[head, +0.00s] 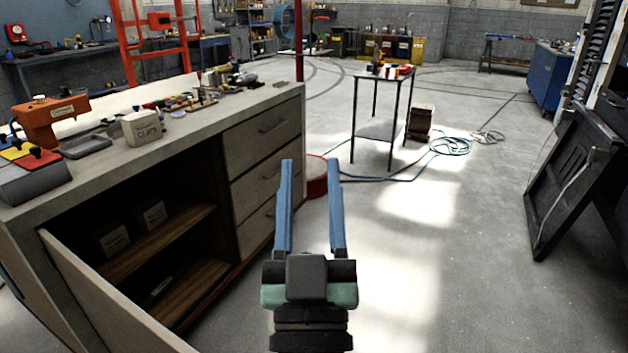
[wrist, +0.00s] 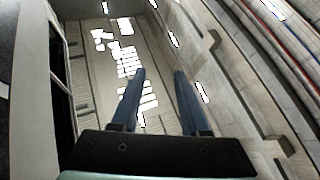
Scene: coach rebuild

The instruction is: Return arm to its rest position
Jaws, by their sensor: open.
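My gripper (head: 311,170) is in the lower middle of the head view, with two long blue fingers apart and nothing between them. It hangs in free air over the concrete floor, to the right of the workbench's drawers, and touches nothing that I can see. In the wrist view my gripper (wrist: 160,75) also shows its two blue fingers spread and empty. Behind them are bright windows and a pale ceiling or wall.
A small table (head: 378,132), hose (head: 450,146) and dark leaning panel (head: 570,180) stand beyond.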

